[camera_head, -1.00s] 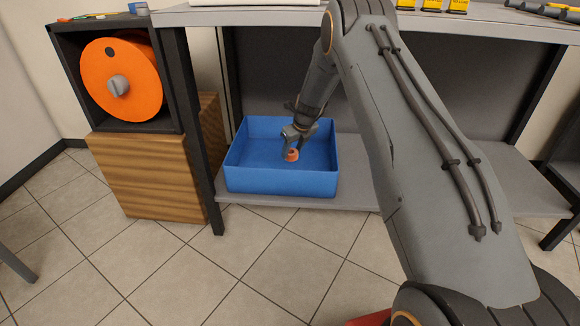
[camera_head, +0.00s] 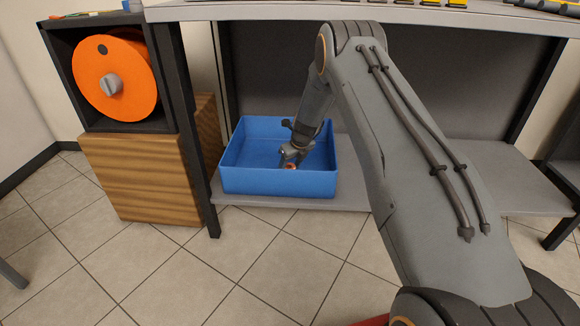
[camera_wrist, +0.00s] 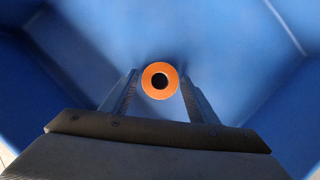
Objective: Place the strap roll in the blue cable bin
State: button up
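The strap roll is a small orange ring with a dark centre hole. In the wrist view the strap roll (camera_wrist: 148,88) sits between my two fingertips, which lie close against its sides. My gripper (camera_wrist: 160,80) looks shut on it. In the head view my gripper (camera_head: 291,161) reaches down inside the blue cable bin (camera_head: 277,183). The wrist view shows blue bin walls and floor around the roll. I cannot tell whether the roll touches the floor.
The bin stands on a grey lower shelf (camera_head: 350,196) under a bench. A dark bench leg (camera_head: 203,190) is close to its left. Left of that, an orange reel (camera_head: 135,75) sits in a dark box on a wooden block (camera_head: 140,180). The shelf right of the bin is bare.

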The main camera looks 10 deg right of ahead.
jog(key=shift+o, duration=0.3)
jog(key=shift+r, duration=0.1)
jog(key=shift+r, duration=0.25)
jog(key=p+v, duration=0.5)
jog(key=v, duration=0.7)
jog(key=s+a+r+n+g+y, duration=0.1)
jog(key=s+a+r+n, duration=0.8)
jog(key=s+a, duration=0.25)
jog(key=s+a+r+n+g, duration=0.1)
jog(key=s+a+r+n, duration=0.8)
jog(key=a, duration=0.3)
jog(key=s+a+r+n+g, duration=0.1)
jog(key=s+r+n, duration=0.1)
jog(key=s+n, duration=0.8)
jog(key=s+a+r+n+g+h, duration=0.1)
jog(key=s+n, duration=0.9)
jog(key=s, duration=1.4)
jog(key=shift+r, duration=0.85)
